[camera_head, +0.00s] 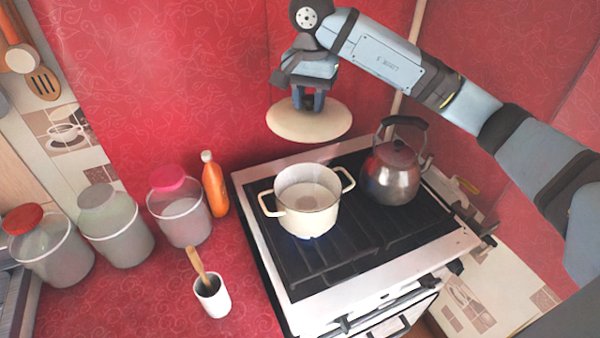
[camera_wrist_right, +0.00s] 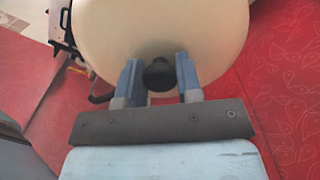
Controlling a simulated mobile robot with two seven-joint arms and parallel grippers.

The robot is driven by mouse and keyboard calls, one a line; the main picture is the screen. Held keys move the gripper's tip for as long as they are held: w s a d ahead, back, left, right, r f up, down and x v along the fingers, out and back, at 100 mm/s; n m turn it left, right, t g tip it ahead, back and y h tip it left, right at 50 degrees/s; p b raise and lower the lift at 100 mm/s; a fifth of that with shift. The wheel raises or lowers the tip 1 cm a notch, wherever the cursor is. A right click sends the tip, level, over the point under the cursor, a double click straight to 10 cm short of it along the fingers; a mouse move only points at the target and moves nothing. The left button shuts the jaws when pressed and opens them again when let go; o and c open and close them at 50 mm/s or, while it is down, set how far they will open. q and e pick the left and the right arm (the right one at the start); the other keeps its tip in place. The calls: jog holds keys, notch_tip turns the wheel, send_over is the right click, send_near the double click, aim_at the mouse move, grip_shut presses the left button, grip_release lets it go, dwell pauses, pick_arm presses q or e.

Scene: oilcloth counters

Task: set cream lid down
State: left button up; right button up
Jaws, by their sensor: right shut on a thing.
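The lid (camera_wrist_right: 160,25) fills the top of that view. A cream pot (camera_head: 307,222) with two handles stands open on the stove, in front of and below the lid. My left gripper is not in view.
A metal kettle (camera_head: 394,175) stands on the stove (camera_head: 370,243) right of the pot. An orange bottle (camera_head: 214,186), a pink-lidded jar (camera_head: 182,222) and a white cup (camera_head: 212,299) with a wooden utensil stand left of the stove. The red counter (camera_head: 150,290) has bare room around the cup.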

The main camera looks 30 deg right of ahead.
aim_at(310, 105)
notch_tip(310, 105, down, 3)
jog(key=shift+s+f+p, duration=0.15)
jog(key=shift+p, duration=0.15)
pick_arm(q)
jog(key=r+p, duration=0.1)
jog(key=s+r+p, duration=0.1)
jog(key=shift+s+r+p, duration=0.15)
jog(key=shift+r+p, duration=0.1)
jog(key=shift+p, duration=0.1)
pick_arm(e)
notch_tip(310, 105, down, 16)
jog(key=shift+f, duration=0.25)
jog(key=shift+f+b, duration=0.2)
jog(key=shift+b, duration=0.1)
jog(key=o, duration=1)
jog(key=shift+c, duration=0.2)
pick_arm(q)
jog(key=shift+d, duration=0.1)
pick_arm(e)
jog(key=shift+r, duration=0.1)
